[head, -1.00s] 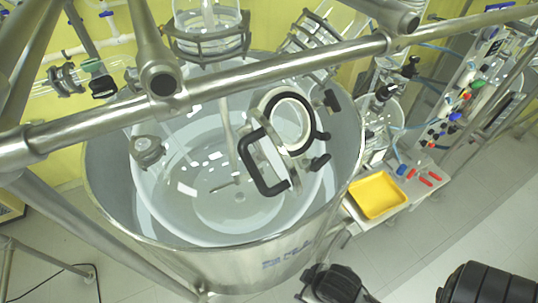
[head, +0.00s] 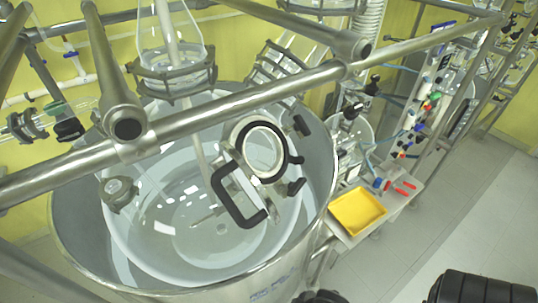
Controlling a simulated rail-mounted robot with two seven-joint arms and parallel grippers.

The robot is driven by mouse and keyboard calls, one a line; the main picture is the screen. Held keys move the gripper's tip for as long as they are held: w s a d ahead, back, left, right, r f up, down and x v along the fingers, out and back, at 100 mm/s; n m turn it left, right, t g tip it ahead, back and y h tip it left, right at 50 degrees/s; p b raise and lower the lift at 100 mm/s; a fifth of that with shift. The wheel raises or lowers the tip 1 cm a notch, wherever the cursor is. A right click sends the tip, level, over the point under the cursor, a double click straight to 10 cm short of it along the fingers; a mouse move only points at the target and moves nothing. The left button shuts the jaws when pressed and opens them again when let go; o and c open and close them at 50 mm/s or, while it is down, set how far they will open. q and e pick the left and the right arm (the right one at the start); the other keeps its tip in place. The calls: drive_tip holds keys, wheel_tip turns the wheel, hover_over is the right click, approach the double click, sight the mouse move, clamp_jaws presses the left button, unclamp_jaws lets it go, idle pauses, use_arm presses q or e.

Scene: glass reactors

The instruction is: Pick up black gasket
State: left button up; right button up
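A round port with a white ring and a black ring (head: 284,176) around it stands open on top of the glass reactor. The black ring may be the black gasket; I cannot tell for sure. A black U-shaped handle (head: 226,205) is attached beside the port. No separate loose gasket is clearly visible. Neither gripper's fingers show. A black part of my arm shows at the bottom right corner, and the top of another dark part shows at the bottom edge.
The glass reactor sits in a large steel vessel (head: 70,235). A thick steel rail (head: 230,108) crosses in front of its top. A yellow tray (head: 358,213) lies on a shelf (head: 398,203) to the right, near red-handled tools (head: 404,187).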

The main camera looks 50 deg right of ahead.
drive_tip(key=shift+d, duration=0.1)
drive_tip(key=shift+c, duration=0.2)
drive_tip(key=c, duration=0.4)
